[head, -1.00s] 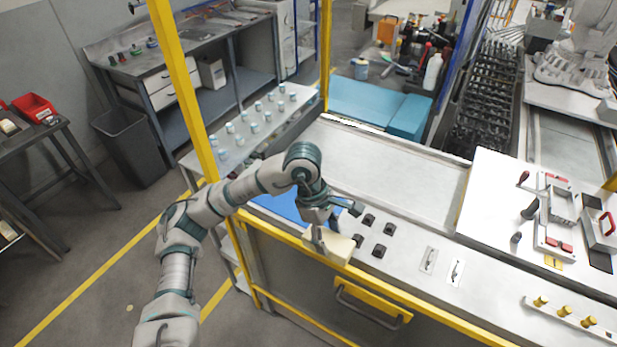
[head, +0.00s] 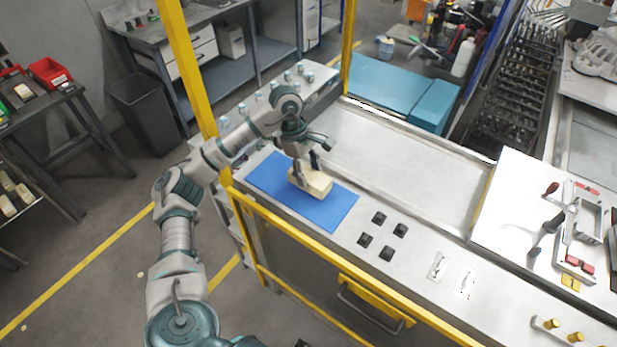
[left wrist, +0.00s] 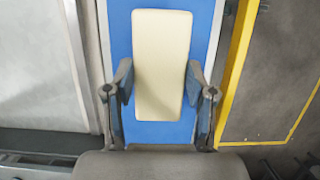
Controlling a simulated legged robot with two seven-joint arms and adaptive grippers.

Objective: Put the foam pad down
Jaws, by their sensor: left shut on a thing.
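The foam pad (head: 315,183) is a cream block over the middle of the blue mat (head: 335,212) in the head view. My left gripper (head: 307,172) is shut on the pad, with one finger on each long side. In the left wrist view the pad (left wrist: 161,65) lies lengthwise between the fingers (left wrist: 160,95), with the blue mat (left wrist: 120,40) behind it. I cannot tell whether the pad touches the mat or hangs just above it. My right gripper is not in view.
Several small black blocks (head: 387,254) stand right of the mat on the grey bench. A yellow rail (head: 290,228) runs along the bench's front edge, and a yellow post (head: 186,70) rises at the left. A white plate with clamps (head: 510,205) is at the right.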

